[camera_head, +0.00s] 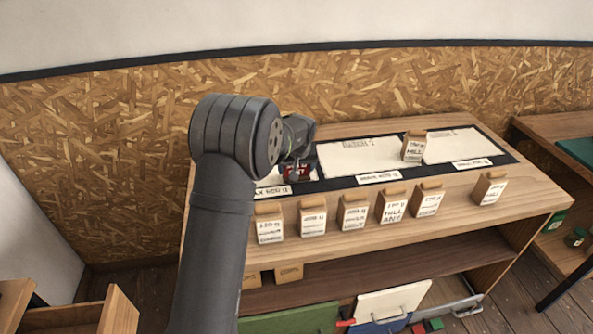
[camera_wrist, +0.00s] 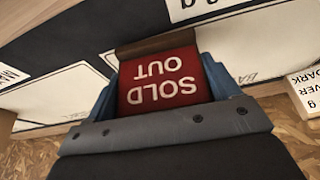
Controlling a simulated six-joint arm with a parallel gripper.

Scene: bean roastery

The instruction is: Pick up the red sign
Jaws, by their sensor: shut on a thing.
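The red sign (camera_wrist: 160,82) reads "SOLD OUT", upside down in the wrist view, and has a brown strip along its far edge. My gripper (camera_wrist: 162,85) is shut on it, with one blue-grey finger at each side. In the head view a small part of the red sign (camera_head: 298,172) shows beneath my gripper (camera_head: 297,160), at the left part of the dark mat. My arm hides much of the gripper there. I cannot tell whether the sign touches the mat.
The wooden counter (camera_head: 400,222) carries a dark mat with white panels (camera_head: 360,157). One bag (camera_head: 413,147) stands on the mat, and several labelled bags (camera_head: 392,205) line the front edge. A side table (camera_head: 545,127) stands at right. White panel space right of my gripper is clear.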

